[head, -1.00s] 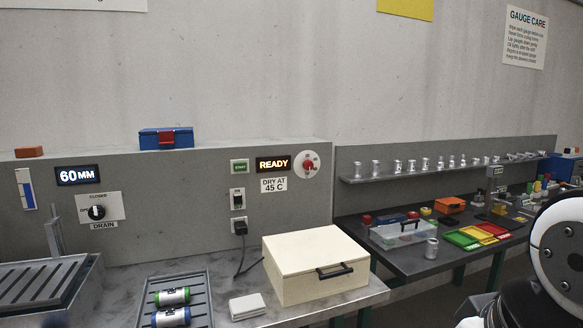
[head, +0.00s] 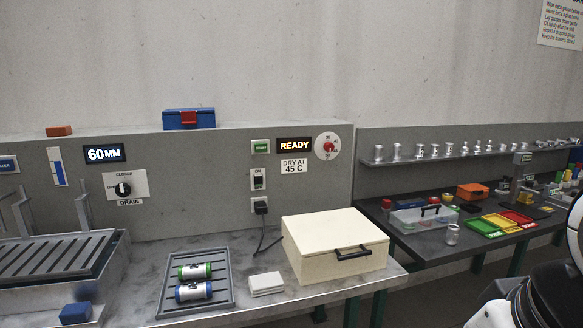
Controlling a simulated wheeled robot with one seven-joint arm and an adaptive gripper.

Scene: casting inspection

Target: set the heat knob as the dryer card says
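The heat knob is a small red knob on a round white dial (head: 327,146) on the grey back panel, right of centre in the head view. The dial's numbers are too small to read surely, and I cannot tell where the knob points. The dryer card (head: 294,166), a white label below the lit READY display (head: 294,145), reads "DRY AT 45 C". The cream dryer box (head: 332,265) with a dark handle stands shut on the bench below. My gripper is not in view; only part of my arm shows at the lower right edge.
A green START button (head: 260,146), a switch (head: 258,180) and a plugged-in cord (head: 261,207) are left of the card. A tray (head: 166,290) with two cylinders, a white pad (head: 266,284) and a drain knob (head: 123,189) lie further left. Gauges line the right shelf.

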